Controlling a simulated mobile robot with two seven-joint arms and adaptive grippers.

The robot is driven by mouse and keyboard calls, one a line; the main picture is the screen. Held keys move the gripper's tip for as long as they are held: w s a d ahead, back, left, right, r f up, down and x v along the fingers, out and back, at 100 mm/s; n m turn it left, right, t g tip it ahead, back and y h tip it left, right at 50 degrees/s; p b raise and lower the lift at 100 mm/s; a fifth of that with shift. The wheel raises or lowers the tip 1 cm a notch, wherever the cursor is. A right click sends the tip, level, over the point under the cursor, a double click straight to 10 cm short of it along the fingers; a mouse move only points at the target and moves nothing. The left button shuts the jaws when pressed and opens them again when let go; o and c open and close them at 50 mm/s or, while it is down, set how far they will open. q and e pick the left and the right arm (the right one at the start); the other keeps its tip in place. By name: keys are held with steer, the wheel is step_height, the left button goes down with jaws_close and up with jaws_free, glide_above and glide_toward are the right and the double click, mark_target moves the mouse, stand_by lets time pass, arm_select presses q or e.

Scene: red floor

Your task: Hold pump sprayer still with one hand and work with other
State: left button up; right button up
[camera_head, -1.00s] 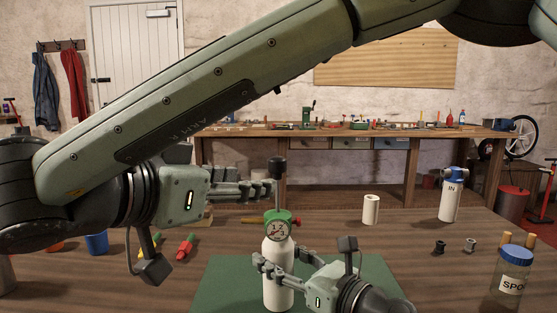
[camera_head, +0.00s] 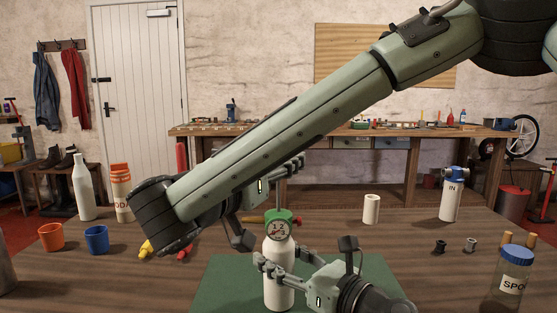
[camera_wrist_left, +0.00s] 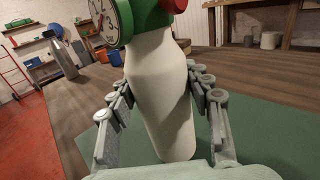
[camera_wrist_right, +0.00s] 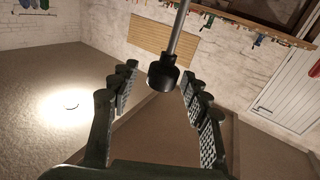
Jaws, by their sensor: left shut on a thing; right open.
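The pump sprayer, a white bottle (camera_head: 278,262) with a green collar, round gauge (camera_head: 278,228) and red side knob, stands upright on the green mat (camera_head: 222,275). My left gripper (camera_head: 278,266) is shut around the bottle's body; the left wrist view shows the bottle (camera_wrist_left: 162,90) between its fingers. My right gripper (camera_head: 294,166) is open above the sprayer, partly hidden by my right arm. The right wrist view shows the sprayer's black pump handle (camera_wrist_right: 163,73) on its metal rod between the open fingers (camera_wrist_right: 158,88). The handle is hidden in the head view.
An orange cup (camera_head: 50,238), blue cup (camera_head: 96,240) and white bottle (camera_head: 83,188) stand at left. A white cylinder (camera_head: 371,209), the blue-topped "IN" filter (camera_head: 450,200), small fittings (camera_head: 440,246) and a jar (camera_head: 511,280) stand at right. The table between cylinder and mat is clear.

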steer(key=shift+w+d, duration=0.1)
steer(key=shift+w, duration=0.1)
jaws_close()
stand_by(0.3)
